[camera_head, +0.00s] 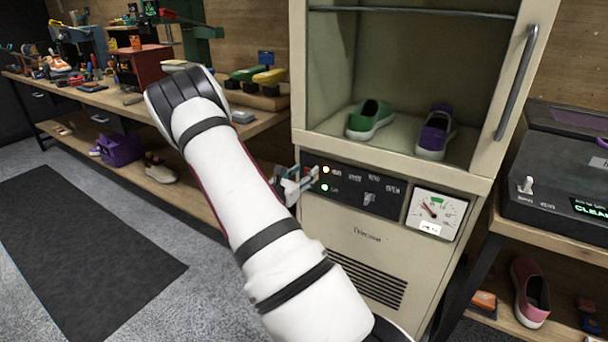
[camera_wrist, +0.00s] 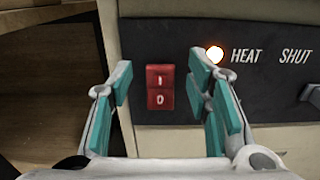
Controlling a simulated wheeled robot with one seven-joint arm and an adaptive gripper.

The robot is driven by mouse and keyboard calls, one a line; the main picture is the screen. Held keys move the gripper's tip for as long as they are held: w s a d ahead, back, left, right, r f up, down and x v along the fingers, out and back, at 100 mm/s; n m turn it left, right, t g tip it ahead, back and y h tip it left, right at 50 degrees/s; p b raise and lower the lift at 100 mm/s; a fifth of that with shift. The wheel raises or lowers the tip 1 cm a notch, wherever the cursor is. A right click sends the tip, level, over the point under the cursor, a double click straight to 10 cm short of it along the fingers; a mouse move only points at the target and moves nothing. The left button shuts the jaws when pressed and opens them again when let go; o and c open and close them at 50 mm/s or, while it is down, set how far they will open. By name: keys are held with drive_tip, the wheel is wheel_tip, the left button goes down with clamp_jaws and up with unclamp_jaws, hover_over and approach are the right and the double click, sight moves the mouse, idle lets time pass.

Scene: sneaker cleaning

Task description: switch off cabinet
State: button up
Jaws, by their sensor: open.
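The beige cabinet (camera_head: 350,236) stands in the middle of the head view, with a dark control panel (camera_head: 385,205) below its window. In the wrist view a red rocker switch (camera_wrist: 160,88) marked I and 0 sits at the panel's left end. An orange light (camera_wrist: 214,53) glows beside HEAT. My gripper (camera_head: 299,182) is at the panel's left end, and my forearm covers part of the cabinet's left side. In the wrist view my gripper (camera_wrist: 160,88) is open and empty, its teal-padded fingers on either side of the switch. I cannot tell whether they touch the panel.
A green shoe (camera_head: 370,118) and a purple shoe (camera_head: 436,132) sit inside the cabinet. A lever (camera_head: 370,199) and a dial gauge (camera_head: 434,214) are right of my gripper. A workbench (camera_head: 120,100) runs left; a dark machine (camera_head: 560,170) stands right.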

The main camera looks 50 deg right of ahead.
drive_tip(key=shift+d, duration=0.35)
clamp_jaws()
drive_tip(key=shift+a+f+t+h+b, duration=0.3)
drive_tip(key=shift+f+h+b, duration=0.3)
drive_tip(key=shift+h+b, duration=0.55)
drive_tip(key=shift+a+h+b, duration=0.1)
drive_tip(key=shift+h+b, duration=1)
drive_tip(key=shift+h, duration=0.05)
unclamp_jaws()
